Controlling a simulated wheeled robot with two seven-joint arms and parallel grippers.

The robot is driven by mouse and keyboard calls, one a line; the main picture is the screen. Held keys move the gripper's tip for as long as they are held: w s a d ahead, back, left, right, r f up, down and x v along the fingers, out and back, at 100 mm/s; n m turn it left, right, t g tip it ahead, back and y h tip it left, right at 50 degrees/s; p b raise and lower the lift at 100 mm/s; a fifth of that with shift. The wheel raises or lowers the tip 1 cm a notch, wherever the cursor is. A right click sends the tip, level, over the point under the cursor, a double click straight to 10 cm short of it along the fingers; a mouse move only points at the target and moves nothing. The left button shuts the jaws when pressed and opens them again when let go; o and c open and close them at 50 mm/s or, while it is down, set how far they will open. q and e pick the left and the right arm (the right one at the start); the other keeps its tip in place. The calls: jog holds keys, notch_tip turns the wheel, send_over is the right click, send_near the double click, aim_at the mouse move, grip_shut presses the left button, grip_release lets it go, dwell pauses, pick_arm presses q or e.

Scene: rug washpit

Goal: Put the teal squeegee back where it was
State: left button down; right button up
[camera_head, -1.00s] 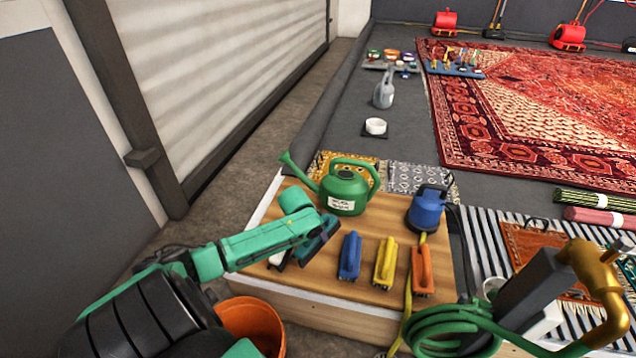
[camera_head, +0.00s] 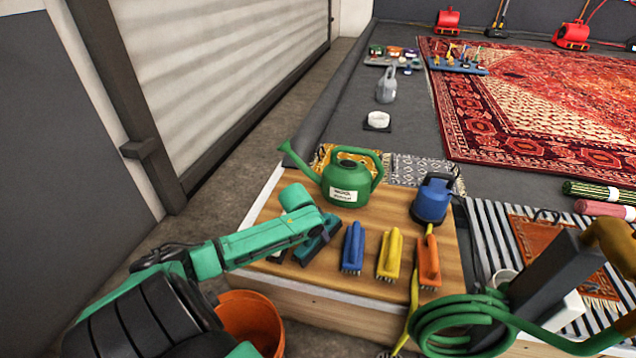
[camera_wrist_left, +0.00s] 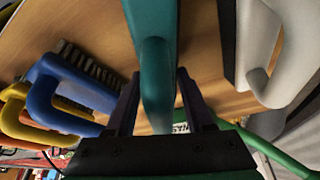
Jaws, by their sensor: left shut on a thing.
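The teal squeegee (camera_head: 312,246) is over the left part of the wooden bench top (camera_head: 345,297), left of the blue brush. My left gripper (camera_head: 320,232) is shut on it from above. In the left wrist view the teal squeegee's handle (camera_wrist_left: 155,65) runs between the two dark fingers of the left gripper (camera_wrist_left: 158,95). The arm hides part of the squeegee in the head view. I cannot tell whether its lower edge touches the bench. My right gripper is not in view.
Right of the squeegee stand a blue brush (camera_head: 352,248), a yellow brush (camera_head: 389,256) and an orange brush (camera_head: 429,262). A green watering can (camera_head: 346,180) and a blue pump (camera_head: 432,200) stand behind. A pale-handled tool (camera_wrist_left: 265,55) is close by. An orange bucket (camera_head: 250,322) is in front.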

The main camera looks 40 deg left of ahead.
pick_arm(q)
jog(key=shift+f, duration=0.45)
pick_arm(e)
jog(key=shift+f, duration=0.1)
pick_arm(q)
jog(key=shift+c, duration=1)
grip_release()
